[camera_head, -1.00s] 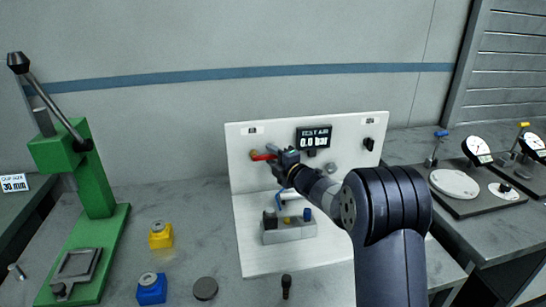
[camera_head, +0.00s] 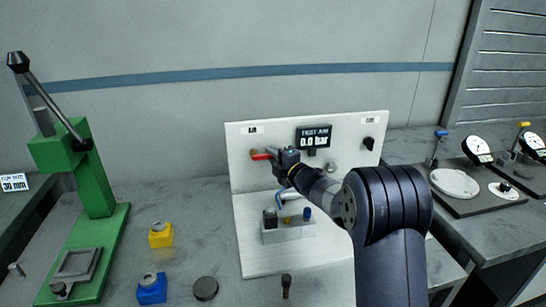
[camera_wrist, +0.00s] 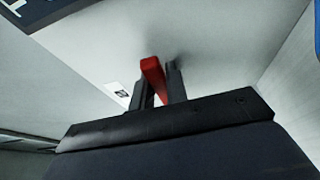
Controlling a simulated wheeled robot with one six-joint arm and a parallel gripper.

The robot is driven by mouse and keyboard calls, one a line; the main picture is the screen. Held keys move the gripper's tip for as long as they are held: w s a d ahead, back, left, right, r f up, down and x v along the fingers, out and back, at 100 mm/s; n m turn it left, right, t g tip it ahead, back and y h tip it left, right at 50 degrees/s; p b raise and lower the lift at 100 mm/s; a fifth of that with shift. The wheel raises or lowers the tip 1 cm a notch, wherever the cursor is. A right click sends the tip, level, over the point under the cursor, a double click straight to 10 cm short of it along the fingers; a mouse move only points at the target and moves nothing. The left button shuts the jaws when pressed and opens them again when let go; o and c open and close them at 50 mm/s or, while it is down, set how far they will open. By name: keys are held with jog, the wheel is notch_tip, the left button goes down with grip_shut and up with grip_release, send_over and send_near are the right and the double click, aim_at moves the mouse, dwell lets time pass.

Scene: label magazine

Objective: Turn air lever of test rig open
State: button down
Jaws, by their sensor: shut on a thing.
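The white test rig (camera_head: 350,205) stands on the bench with an upright back panel and a small display (camera_head: 313,138) reading 0.0 bar. The red air lever (camera_head: 262,156) is on the left of the panel and points sideways, about level. My gripper (camera_head: 277,156) is at the lever's right part, in front of the panel. In the wrist view my gripper (camera_wrist: 160,88) has its two dark fingers on either side of the red lever (camera_wrist: 153,75), shut on it. The lever's pivot is hidden behind my gripper.
A grey block (camera_head: 290,230) with small parts stands on the rig's base below my arm. A black knob (camera_head: 369,144) is on the panel's right. A green press (camera_head: 92,200), a yellow block (camera_head: 160,235) and a blue block (camera_head: 152,289) are to the left. Dial gauges (camera_head: 477,149) stand right.

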aim_at(253, 141)
jog(key=shift+r, duration=0.15)
jog(key=n, duration=0.1)
jog(key=r+n+p, duration=0.1)
jog(key=r+n+g+h, duration=0.1)
jog(key=n, duration=0.1)
jog(key=shift+s+a+r, duration=0.1)
jog(key=shift+a+r, duration=0.05)
jog(key=shift+a, duration=0.15)
jog(key=n+h+p, duration=0.1)
jog(key=a+r+n+p, duration=0.1)
jog(key=n, duration=0.1)
jog(key=shift+s+r+g+h+p, duration=0.15)
jog(key=shift+r+g+h+p, duration=0.15)
jog(key=shift+h, duration=0.1)
jog(key=shift+s+a+r+n+h+p, duration=0.15)
jog(key=shift+a+r+n+h+p, duration=0.3)
jog(key=shift+n+h+p, duration=0.4)
jog(key=shift+s+a+r+n+h+p, duration=0.1)
jog(key=shift+a+n+h+p, duration=0.2)
jog(key=shift+n+p, duration=0.2)
jog(key=shift+s+a+r+n+h+p, duration=0.15)
jog(key=shift+a+n+p, duration=0.2)
jog(key=shift+n, duration=0.2)
jog(key=shift+s+a+n+h+p, duration=0.15)
jog(key=shift+a+n+h+p, duration=0.6)
jog(key=shift+n+h+p, duration=0.4)
jog(key=shift+f+n, duration=0.1)
jog(key=shift+n, duration=0.15)
